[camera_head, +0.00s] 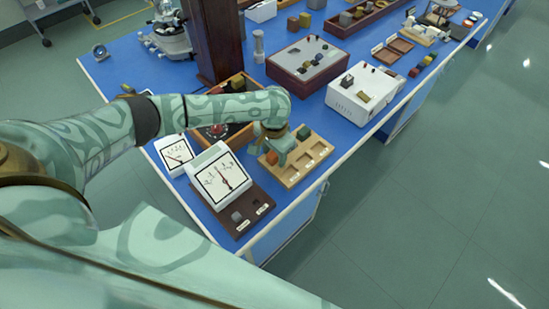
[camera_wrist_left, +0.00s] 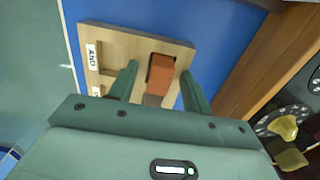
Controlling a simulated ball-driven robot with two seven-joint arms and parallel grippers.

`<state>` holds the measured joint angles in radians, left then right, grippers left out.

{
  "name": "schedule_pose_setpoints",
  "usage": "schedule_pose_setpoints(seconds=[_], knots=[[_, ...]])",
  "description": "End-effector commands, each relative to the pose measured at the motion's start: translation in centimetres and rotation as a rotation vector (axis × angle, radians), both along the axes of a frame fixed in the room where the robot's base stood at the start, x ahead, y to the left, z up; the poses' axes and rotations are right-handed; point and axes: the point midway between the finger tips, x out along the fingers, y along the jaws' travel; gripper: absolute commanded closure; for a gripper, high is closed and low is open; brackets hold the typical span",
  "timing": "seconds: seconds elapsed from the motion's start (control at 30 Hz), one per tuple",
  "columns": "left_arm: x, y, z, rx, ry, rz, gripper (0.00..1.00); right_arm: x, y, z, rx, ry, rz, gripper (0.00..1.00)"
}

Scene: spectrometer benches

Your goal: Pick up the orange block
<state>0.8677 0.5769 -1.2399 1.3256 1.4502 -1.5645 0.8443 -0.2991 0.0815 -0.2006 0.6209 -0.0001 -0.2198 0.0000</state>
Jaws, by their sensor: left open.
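The orange block (camera_wrist_left: 161,70) sits in a compartment of the pale wooden tray (camera_wrist_left: 110,40), seen in the left wrist view. My left gripper (camera_head: 279,149) is over the tray in the head view, pointing down. It is open, with one finger on each side of the block in the wrist view. I cannot tell whether the fingers touch it. My right gripper is not in view.
The wooden tray (camera_head: 291,180) has label cards and a dark green block (camera_head: 303,132). A dial meter (camera_head: 219,180) on a dark base stands left of it. A white box (camera_head: 365,92) and a red-brown box (camera_head: 307,66) stand behind. The bench edge is close at right.

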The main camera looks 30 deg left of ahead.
Motion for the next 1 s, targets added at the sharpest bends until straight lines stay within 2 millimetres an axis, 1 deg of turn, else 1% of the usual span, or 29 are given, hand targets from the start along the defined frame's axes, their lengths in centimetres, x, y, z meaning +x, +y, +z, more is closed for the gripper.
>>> schedule_pose_setpoints(seconds=[0.03,0.07,0.1,0.17,0.2,0.23,0.5,0.57,0.67,0.73,0.83,0.87,1.0], knots=[[0.0,0.0,0.1,0.000,0.000,0.000,0.51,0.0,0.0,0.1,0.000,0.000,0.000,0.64],[0.0,0.0,0.1,0.000,0.000,0.000,0.56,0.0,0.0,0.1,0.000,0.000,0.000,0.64],[0.0,0.0,0.1,0.000,0.000,0.000,0.68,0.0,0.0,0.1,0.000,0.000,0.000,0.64],[0.0,0.0,0.1,0.000,0.000,0.000,0.84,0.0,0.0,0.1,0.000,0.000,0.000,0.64],[0.0,0.0,0.1,0.000,0.000,0.000,0.95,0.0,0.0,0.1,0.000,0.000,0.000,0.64],[0.0,0.0,0.1,0.000,0.000,0.000,0.99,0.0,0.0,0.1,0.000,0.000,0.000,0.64],[0.0,0.0,0.2,0.000,-0.001,0.000,0.99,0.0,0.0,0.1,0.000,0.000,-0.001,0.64],[0.0,0.0,0.4,0.000,-0.001,0.000,0.99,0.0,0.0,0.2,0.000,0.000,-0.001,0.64],[0.1,0.0,1.3,-0.002,-0.002,0.001,0.99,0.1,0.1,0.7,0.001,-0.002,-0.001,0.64],[0.1,-0.1,2.2,-0.003,-0.003,0.001,0.99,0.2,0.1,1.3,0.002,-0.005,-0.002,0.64],[-0.2,-0.2,4.3,-0.002,-0.003,-0.001,0.99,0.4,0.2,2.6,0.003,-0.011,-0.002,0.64],[-0.7,-0.4,4.9,-0.003,-0.003,-0.002,0.99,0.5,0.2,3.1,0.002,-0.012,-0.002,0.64],[-3.3,-1.7,8.6,-0.002,-0.003,-0.005,0.99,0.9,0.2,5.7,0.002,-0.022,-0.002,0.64]])
